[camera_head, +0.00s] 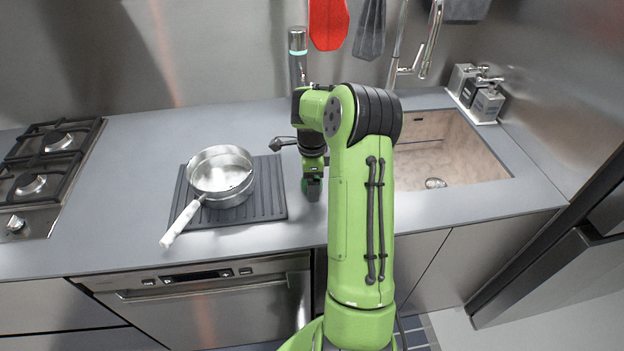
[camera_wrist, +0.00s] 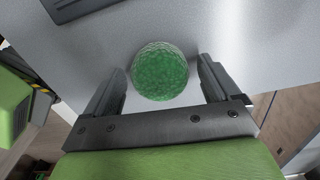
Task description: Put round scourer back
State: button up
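The round scourer (camera_wrist: 160,71) is a green, textured disc or ball on the grey worktop in the wrist view. My gripper (camera_head: 312,190) is low over the worktop between the drying mat and the sink in the head view. In the wrist view its two dark fingers stand apart, one on each side of the scourer, with a narrow gap seen on both sides. The gripper is open. In the head view the scourer is mostly hidden by the gripper, and I cannot make it out clearly.
A steel saucepan (camera_head: 221,176) stands on the dark ribbed mat (camera_head: 262,207) left of my gripper. The sink (camera_head: 450,150) lies to the right, with a tap (camera_head: 432,40) behind. Soap dispensers (camera_head: 487,104) stand at the back right. A hob (camera_head: 45,165) is far left.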

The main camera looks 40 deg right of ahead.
jog(key=a+r+n+h+p, duration=0.1)
jog(key=a+r+n+p, duration=0.3)
jog(key=r, duration=1.3)
jog(key=s+a+r+n+t+h+b, duration=0.15)
jog(key=s+a+r+n, duration=0.25)
jog(key=s+a+n, duration=0.4)
jog(key=s+a+r+n+t+y, duration=0.1)
jog(key=s+a+r+n+t, duration=0.2)
jog(key=a+n, duration=0.45)
jog(key=s+a+f+n+t+y, duration=0.1)
jog(key=s+a+f+n, duration=0.2)
jog(key=s+a+n, duration=0.3)
jog(key=s, duration=0.3)
jog(key=shift+a, duration=0.4)
jog(key=shift+r+y, duration=0.1)
jog(key=shift+y, duration=0.15)
